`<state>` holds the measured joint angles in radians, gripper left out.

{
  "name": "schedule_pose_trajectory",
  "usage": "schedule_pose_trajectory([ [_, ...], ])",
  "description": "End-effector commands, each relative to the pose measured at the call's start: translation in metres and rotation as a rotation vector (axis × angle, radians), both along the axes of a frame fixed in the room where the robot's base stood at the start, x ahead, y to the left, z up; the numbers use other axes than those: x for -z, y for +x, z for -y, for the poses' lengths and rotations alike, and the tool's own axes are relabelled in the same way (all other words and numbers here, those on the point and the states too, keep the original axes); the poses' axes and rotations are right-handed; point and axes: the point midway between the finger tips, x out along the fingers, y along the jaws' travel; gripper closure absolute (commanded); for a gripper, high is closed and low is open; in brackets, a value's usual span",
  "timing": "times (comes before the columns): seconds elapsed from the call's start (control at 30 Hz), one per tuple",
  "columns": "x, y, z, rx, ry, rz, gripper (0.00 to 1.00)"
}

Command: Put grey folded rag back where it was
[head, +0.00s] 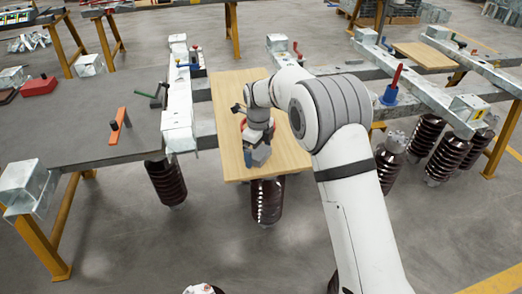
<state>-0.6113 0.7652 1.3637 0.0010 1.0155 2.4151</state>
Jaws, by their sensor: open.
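My arm reaches over a light wooden board (228,92) that lies across the steel frames in the middle. My gripper (257,157) points down at the near part of this board and is open. Its fingertips are small and partly hidden by its own body. I cannot make out a grey folded rag for certain. A small red thing (243,125) shows beside my wrist, partly covered by it.
Brown ribbed insulators (165,182) hang below the frames. A blue and red tool (393,85) stands on the right beam.

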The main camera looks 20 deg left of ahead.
Motion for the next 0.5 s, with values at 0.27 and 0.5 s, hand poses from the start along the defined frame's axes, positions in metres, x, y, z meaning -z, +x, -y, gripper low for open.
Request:
schedule_pose_trajectory([
  [0.27,-0.04,0.001,-0.001,0.0,0.003,0.004,0.02],
  [0.5,-0.09,0.001,-0.001,0.0,0.002,0.003,0.02],
])
